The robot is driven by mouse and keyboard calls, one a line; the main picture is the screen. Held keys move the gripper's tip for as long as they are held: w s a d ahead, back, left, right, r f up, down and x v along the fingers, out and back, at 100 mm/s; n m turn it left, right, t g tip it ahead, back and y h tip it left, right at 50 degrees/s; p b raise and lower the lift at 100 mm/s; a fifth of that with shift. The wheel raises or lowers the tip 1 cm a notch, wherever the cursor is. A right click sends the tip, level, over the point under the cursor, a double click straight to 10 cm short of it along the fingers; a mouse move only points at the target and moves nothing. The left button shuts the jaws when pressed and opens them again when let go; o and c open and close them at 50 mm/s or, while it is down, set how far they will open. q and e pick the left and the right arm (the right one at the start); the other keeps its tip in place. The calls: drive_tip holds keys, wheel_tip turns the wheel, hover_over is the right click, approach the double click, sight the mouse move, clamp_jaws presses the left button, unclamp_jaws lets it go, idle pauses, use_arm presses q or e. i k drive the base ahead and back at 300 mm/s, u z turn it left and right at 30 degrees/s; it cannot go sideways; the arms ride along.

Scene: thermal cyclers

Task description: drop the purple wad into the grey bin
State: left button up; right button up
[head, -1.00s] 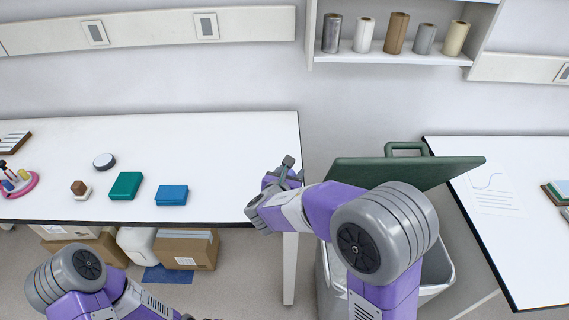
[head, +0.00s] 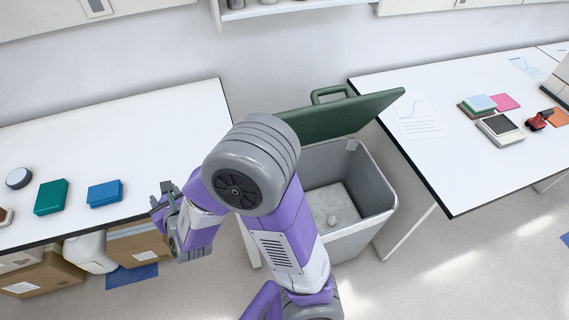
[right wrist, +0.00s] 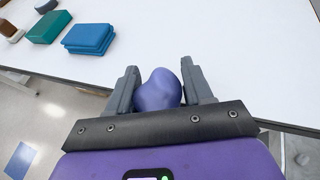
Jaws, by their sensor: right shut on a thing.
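The purple wad (right wrist: 158,92) shows in the right wrist view, a rounded lump pinched between the two fingers of my right gripper (right wrist: 159,70). In the head view my right gripper (head: 165,195) is over the front right edge of the left bench, and the wad cannot be made out there. The grey bin (head: 377,188) stands between the two benches, to the right of my right gripper. Its dark green lid (head: 350,112) is raised, and a small pale lump (head: 332,220) lies on its floor. My right arm hides the bin's left side. My left gripper is out of view.
The left bench (head: 130,135) holds a teal block (head: 51,197), a blue block (head: 104,194) and a round grey-topped piece (head: 19,178). Cardboard boxes (head: 140,246) stand below it. The right bench (head: 440,170) carries paper and several small items.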

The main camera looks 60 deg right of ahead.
sight(318, 219)
drive_tip(key=u, duration=1.6)
drive_tip(key=k, duration=1.55)
drive_tip(key=z, duration=2.3)
drive_tip(key=i, duration=0.5)
